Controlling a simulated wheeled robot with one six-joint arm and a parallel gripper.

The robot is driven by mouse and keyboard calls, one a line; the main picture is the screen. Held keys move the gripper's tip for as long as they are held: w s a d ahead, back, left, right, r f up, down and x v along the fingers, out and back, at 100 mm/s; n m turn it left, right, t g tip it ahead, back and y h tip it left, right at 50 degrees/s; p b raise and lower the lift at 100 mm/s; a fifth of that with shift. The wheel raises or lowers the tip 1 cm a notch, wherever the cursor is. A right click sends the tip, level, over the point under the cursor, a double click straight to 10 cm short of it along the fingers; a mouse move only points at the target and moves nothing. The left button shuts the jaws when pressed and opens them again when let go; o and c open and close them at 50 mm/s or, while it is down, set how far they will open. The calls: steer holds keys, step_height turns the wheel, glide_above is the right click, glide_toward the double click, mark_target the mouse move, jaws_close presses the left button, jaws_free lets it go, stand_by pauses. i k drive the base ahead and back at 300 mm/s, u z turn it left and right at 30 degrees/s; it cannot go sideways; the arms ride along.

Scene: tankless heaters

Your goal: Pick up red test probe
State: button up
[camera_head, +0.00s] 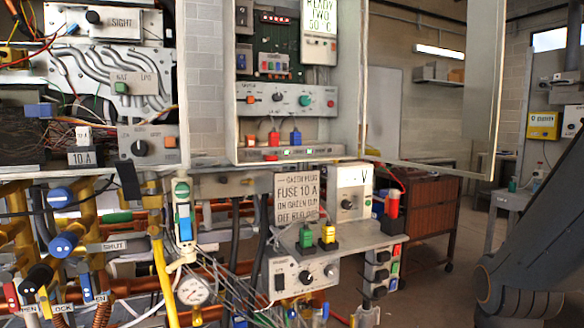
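A red upright piece with a pale top, which looks like the red test probe (393,205), stands at the right end of a small grey shelf (350,240). Its lower end sits in or behind a dark block. A white meter box (349,194) marked "V", with a black knob, stands just left of it. A red lead shows near the top of the meter. A dark arm link of mine fills the lower right, well apart from the probe. My gripper is not in view.
Green (305,236) and yellow (328,234) blocks stand on the shelf below a "FUSE 10 A" sign (297,197). An open cabinet door (430,80) hangs above right. Pipes and valves crowd the left. A brown cabinet (432,215) stands behind. Floor shows clear between shelf and arm.

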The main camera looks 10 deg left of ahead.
mark_target(394, 195)
steer(key=z, duration=0.5)
steer(key=k, duration=1.05)
steer(key=u, duration=0.6)
steer(key=i, duration=1.45)
steer(key=z, duration=0.7)
